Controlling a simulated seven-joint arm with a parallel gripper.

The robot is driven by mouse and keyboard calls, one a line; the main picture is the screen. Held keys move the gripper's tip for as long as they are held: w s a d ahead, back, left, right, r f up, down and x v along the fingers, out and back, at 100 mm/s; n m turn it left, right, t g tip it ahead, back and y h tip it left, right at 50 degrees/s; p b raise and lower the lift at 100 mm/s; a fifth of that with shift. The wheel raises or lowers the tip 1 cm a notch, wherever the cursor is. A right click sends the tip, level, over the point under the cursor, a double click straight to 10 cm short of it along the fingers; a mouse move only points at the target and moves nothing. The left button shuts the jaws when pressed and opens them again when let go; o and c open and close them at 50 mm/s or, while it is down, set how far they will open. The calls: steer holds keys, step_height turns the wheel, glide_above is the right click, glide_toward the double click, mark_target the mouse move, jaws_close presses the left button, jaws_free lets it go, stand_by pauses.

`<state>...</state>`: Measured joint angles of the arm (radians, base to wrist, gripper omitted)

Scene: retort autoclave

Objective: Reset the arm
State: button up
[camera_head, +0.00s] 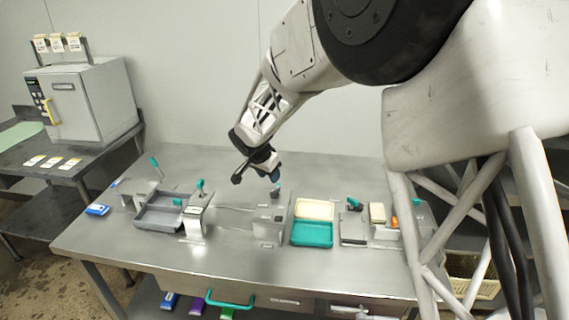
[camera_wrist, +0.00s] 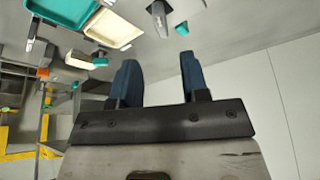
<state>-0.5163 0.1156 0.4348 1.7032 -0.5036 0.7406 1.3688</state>
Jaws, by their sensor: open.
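My gripper (camera_head: 257,176) is above the middle of the steel table (camera_head: 225,262) in the head view, tilted down, with nothing between its fingers. In the wrist view my gripper (camera_wrist: 158,78) shows two dark blue fingers set well apart. My white arm comes down to it from the upper right.
A grey tray (camera_head: 160,222) and a metal stand (camera_head: 195,228) are on the left. A teal tray (camera_head: 312,235) and a cream tray (camera_head: 314,209) lie right of centre. The autoclave (camera_head: 95,100) stands on a side bench. The front middle of the table is clear.

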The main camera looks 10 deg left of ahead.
steer(key=s+d+r+n, duration=0.1)
steer(key=s+d+r, duration=0.45)
steer(key=d, duration=0.25)
steer(key=s+d+r+n+g, duration=0.1)
steer(key=s+d+r, duration=0.3)
steer(key=s+d, duration=0.3)
steer(key=s+d+r, duration=0.4)
steer(key=s+d, duration=0.1)
steer(key=d, duration=0.4)
steer(key=s+d+n+y, duration=0.1)
steer(key=s+d, duration=0.4)
steer(key=s, duration=0.8)
steer(key=s+d+n+y, duration=0.1)
steer(key=s+d, duration=0.5)
steer(key=s, duration=0.7)
steer(key=shift+d+n, duration=0.15)
steer(key=shift+n, duration=0.65)
